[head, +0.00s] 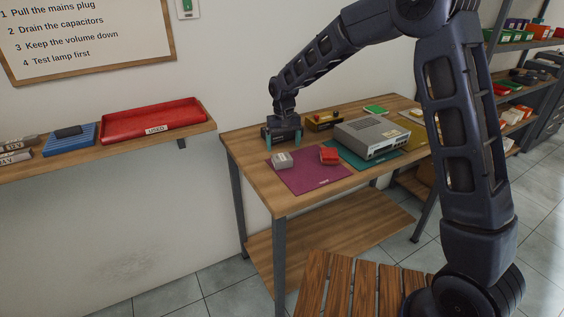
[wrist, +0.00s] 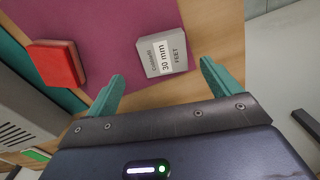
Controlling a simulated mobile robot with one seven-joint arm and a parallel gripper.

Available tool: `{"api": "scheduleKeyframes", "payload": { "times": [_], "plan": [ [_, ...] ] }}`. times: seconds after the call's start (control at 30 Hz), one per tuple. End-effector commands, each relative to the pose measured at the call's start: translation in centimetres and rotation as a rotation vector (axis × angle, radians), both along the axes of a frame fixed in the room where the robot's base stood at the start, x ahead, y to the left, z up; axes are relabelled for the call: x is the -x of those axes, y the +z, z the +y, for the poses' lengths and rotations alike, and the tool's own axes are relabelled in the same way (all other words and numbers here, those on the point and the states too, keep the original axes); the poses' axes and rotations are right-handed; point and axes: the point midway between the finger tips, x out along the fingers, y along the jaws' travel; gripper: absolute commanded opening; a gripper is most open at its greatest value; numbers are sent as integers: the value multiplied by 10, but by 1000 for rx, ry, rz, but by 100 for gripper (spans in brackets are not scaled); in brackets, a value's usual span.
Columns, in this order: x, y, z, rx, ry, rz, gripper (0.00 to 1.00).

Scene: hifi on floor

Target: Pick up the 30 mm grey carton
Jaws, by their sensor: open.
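The grey carton (head: 282,160) lies on the purple mat on the workbench. My gripper (head: 283,140) is above the back left of the bench, behind the carton in the head view. In the wrist view my gripper (wrist: 162,85) is open with its two teal fingers apart. The carton shows just beyond the fingertips, roughly between them in the picture. Nothing is held.
A red box (head: 329,155) sits on the purple mat (head: 308,182), right of the carton. A grey hifi unit (head: 373,137) stands on a teal mat further right. A yellow-topped item (head: 322,120) stands behind. A wall shelf (head: 196,127) with a red tray (head: 152,120) is at left.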

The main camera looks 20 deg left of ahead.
Motion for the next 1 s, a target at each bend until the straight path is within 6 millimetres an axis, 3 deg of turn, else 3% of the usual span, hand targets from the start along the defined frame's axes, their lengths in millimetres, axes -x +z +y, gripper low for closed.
{"api": "scheduleKeyframes", "payload": {
  "times": [0.33,0.6,0.87,0.9,1.0],
  "plan": [
    [1,-27,1,2,-1,1,89],
    [4,-63,5,1,-1,2,89],
    [3,-67,5,0,-1,0,89],
    [3,-67,5,0,-1,0,87],
    [3,-67,5,0,-1,0,68]
  ]
}}
